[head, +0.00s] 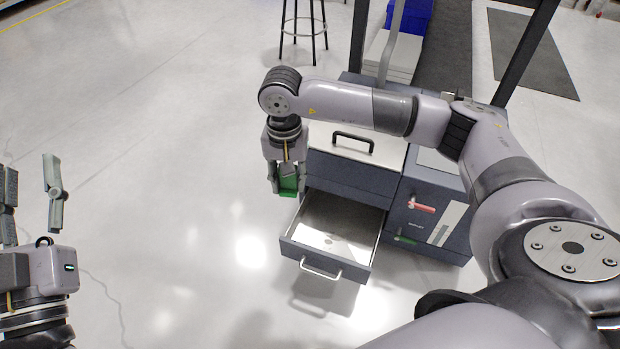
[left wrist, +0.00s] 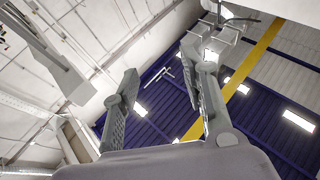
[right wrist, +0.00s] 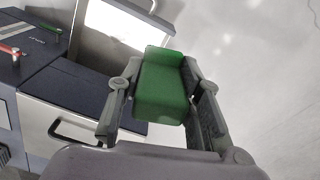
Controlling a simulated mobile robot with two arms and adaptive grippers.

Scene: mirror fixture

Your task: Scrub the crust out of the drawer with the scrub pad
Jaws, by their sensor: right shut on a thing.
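The open drawer (head: 368,261) sticks out of the front of a dark cabinet, low down. Its light floor shows faint greyish patches near the middle, perhaps the crust; I cannot tell for sure. My right gripper (head: 287,190) is shut on the green scrub pad (head: 289,182), at the drawer's back left corner, seemingly above or just outside its left wall. The pad shows clearly between the fingers in the right wrist view (right wrist: 162,88), with the bright drawer (right wrist: 120,27) beyond it. My left gripper (head: 32,190) is open and empty, far left of the cabinet; its spread fingers also show in the left wrist view (left wrist: 163,100).
A stool (head: 303,30) stands behind. The floor left of the drawer is clear.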

